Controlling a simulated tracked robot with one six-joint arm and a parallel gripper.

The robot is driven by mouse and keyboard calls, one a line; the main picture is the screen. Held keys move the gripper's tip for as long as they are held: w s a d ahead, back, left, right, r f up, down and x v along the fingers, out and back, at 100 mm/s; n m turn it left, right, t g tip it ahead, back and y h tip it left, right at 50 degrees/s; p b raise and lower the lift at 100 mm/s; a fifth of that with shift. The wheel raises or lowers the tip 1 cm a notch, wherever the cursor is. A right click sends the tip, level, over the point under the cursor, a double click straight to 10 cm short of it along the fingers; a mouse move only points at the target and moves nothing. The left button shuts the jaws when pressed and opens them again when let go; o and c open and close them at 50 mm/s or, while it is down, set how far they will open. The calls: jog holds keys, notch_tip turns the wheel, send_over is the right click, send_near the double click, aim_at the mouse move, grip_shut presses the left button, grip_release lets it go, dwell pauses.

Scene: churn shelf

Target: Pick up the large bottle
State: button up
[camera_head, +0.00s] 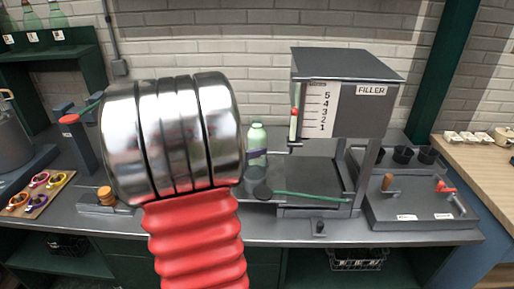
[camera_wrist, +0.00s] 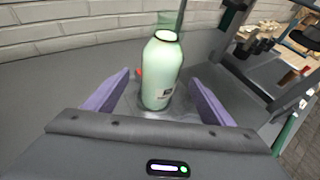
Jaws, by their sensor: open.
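The large bottle is a pale green bottle (camera_head: 256,140) standing upright on the grey counter, just left of the filler machine. In the wrist view the bottle (camera_wrist: 161,75) stands between the two purple fingers of my gripper (camera_wrist: 158,98). The fingers are open, with a gap on each side of the bottle.
The filler (camera_head: 345,92) stands right of the bottle, with a green hose (camera_head: 310,196) along the counter. Dark cups (camera_head: 403,155) stand farther right. A red-topped lever (camera_head: 70,119) and coloured rings on a board (camera_head: 40,188) are at left. More bottles (camera_head: 32,20) stand on the upper left shelf.

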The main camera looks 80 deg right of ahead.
aim_at(259, 118)
jog(key=shift+s+d+f, duration=0.2)
jog(key=shift+d+f, duration=0.1)
jog(key=shift+d, duration=0.35)
jog(key=shift+x, duration=2.6)
jog(key=shift+a+f, duration=0.1)
jog(key=shift+f, duration=0.05)
jog(key=shift+c, duration=0.7)
jog(key=c, duration=1.7)
notch_tip(259, 118, up, 10)
jog(key=shift+r, duration=0.15)
